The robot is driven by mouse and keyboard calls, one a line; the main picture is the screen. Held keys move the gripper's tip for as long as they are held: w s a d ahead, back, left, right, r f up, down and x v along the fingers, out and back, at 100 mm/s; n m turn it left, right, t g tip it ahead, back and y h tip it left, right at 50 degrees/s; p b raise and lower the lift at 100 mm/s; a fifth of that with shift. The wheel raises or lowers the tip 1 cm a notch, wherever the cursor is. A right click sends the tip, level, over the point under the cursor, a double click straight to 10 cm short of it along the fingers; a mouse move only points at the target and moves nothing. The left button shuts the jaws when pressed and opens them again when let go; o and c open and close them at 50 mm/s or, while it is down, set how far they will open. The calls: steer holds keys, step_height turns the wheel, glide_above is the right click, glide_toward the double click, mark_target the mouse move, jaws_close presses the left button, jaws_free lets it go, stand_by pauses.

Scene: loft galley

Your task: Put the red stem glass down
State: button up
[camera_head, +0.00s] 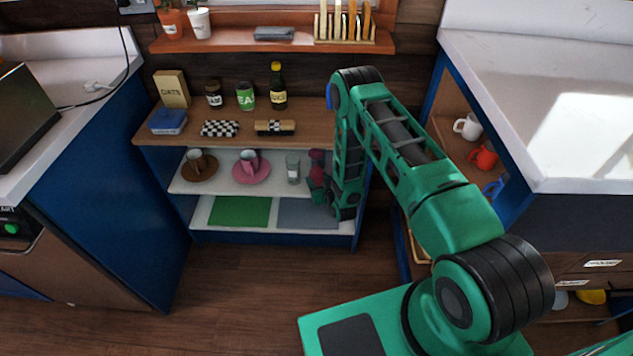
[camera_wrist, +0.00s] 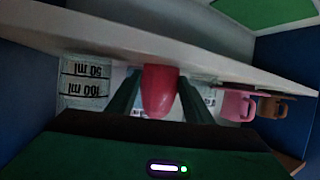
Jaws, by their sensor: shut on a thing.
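The red stem glass (camera_head: 317,156) is at the right end of the middle shelf (camera_head: 222,185), partly hidden by my gripper and arm. In the wrist view the red glass (camera_wrist: 160,91) sits between my two dark green fingers, near the white shelf board (camera_wrist: 190,50). My gripper (camera_head: 319,174) is shut on it. I cannot tell whether its foot touches the shelf.
A clear measuring glass (camera_head: 292,169) stands close left of the red glass. A pink cup on a saucer (camera_head: 251,166) and a brown cup on a saucer (camera_head: 198,165) stand farther left. The wooden shelf (camera_head: 230,142) is above; green and grey mats (camera_head: 240,211) lie below.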

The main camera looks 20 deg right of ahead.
steer(key=o, duration=1.3)
steer(key=shift+f, duration=0.1)
